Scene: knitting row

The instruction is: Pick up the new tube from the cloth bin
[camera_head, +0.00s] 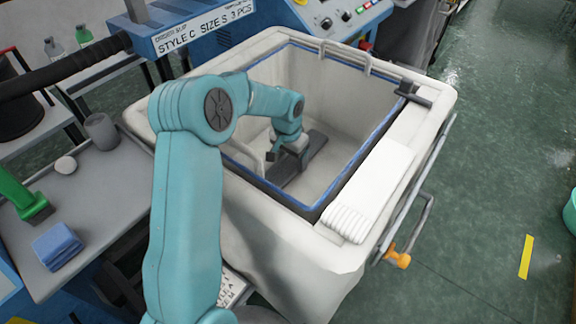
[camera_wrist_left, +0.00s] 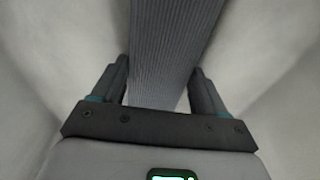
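The cloth bin (camera_head: 245,205) is a deep off-white fabric tub with a blue-edged opening, in the middle of the head view. A dark grey tube (camera_head: 314,146) lies flat at its bottom. My left arm reaches over the near left rim, and my left gripper (camera_head: 287,152) is down inside at the tube. In the left wrist view the ribbed grey tube (camera_wrist_left: 165,50) runs between the two fingers of my left gripper (camera_wrist_left: 160,78). The fingers are apart, one on each side, with a small gap visible at the right. My right gripper is out of view.
A white ribbed piece (camera_head: 372,190) lies over the bin's right rim, near a dark clip (camera_head: 414,92). A blue machine with a size sign (camera_head: 205,28) stands behind.

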